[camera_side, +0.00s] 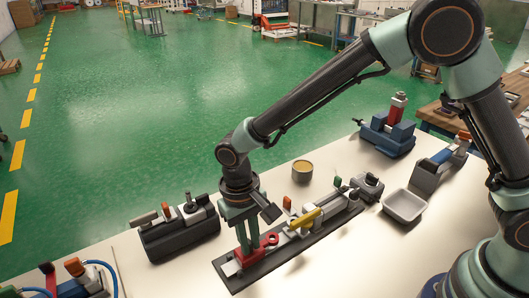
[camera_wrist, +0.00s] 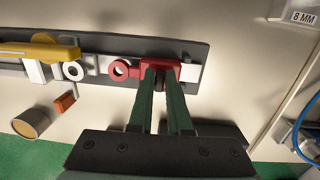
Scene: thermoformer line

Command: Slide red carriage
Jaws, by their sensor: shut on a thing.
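The red carriage (camera_side: 247,260) sits on a pale rail near the front-left end of a dark base plate (camera_side: 291,261). It also shows in the wrist view (camera_wrist: 186,68), with a red ring (camera_wrist: 120,69) reaching left from it. My gripper (camera_side: 248,250) points down with its green fingers shut on the carriage; the wrist view shows the fingertips (camera_wrist: 161,75) at it, hiding part of its middle. A white ring (camera_wrist: 73,71) faces the red ring, with a gap between them. A yellow lever (camera_side: 305,221) lies over the mechanism farther along the plate.
A dark fixture (camera_side: 179,238) stands to the left, a grey tray (camera_side: 405,207) to the right, and a blue vice-like device (camera_side: 387,137) at the back.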

